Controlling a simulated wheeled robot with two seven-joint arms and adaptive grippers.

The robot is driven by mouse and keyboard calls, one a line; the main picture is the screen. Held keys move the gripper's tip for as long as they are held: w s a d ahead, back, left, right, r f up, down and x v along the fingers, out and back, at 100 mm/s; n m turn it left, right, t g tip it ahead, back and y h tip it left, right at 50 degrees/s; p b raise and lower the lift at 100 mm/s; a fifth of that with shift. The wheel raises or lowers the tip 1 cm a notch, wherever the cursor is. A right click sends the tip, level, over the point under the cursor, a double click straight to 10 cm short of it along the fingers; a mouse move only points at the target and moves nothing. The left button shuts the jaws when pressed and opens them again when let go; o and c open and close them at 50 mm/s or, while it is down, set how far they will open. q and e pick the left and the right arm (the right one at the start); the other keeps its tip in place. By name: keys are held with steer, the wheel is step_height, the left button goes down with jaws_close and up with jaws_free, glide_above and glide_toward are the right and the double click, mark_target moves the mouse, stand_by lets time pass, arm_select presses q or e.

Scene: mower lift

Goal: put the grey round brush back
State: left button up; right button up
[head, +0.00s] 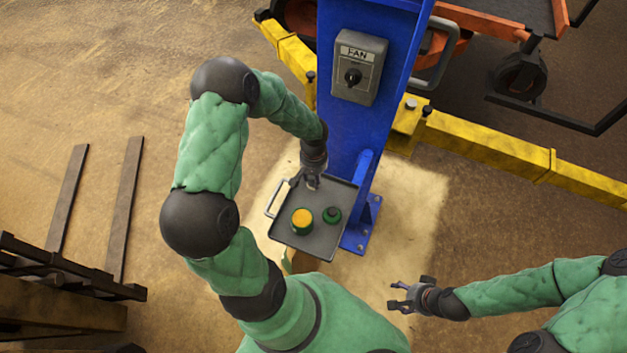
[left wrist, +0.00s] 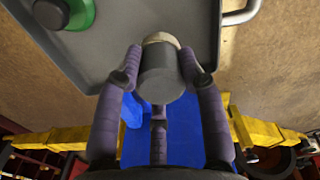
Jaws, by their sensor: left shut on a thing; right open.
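My left gripper (head: 311,181) is shut on the grey round brush (left wrist: 161,76), a dark grey cylinder with a pale band at its far end. It is over the back edge area of the grey tray (head: 300,246), close to the blue post. The left wrist view also shows the tray (left wrist: 150,18) behind the brush. I cannot tell whether the brush touches the tray. In the head view the brush is mostly hidden by the fingers. My right gripper (head: 404,297) is open and empty, right of the tray and apart from it.
On the tray stand a yellow-topped green round item (head: 302,220) and a green one with a dark knob (head: 332,215). The blue post (head: 365,115) carries a grey FAN switch box (head: 359,68). Yellow beams (head: 490,142) run beside it. Dark forks (head: 122,205) lie at the left.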

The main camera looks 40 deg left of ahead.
mark_target(313, 181)
arm_select(q)
step_height(313, 181, down, 3)
steer(key=shift+w+a+f, duration=0.1)
steer(key=shift+w+f, duration=0.05)
steer(key=shift+f, duration=0.05)
steer(key=shift+f, duration=0.15)
steer(key=o, duration=1)
step_height(313, 181, up, 12)
steer(key=shift+r, duration=0.2)
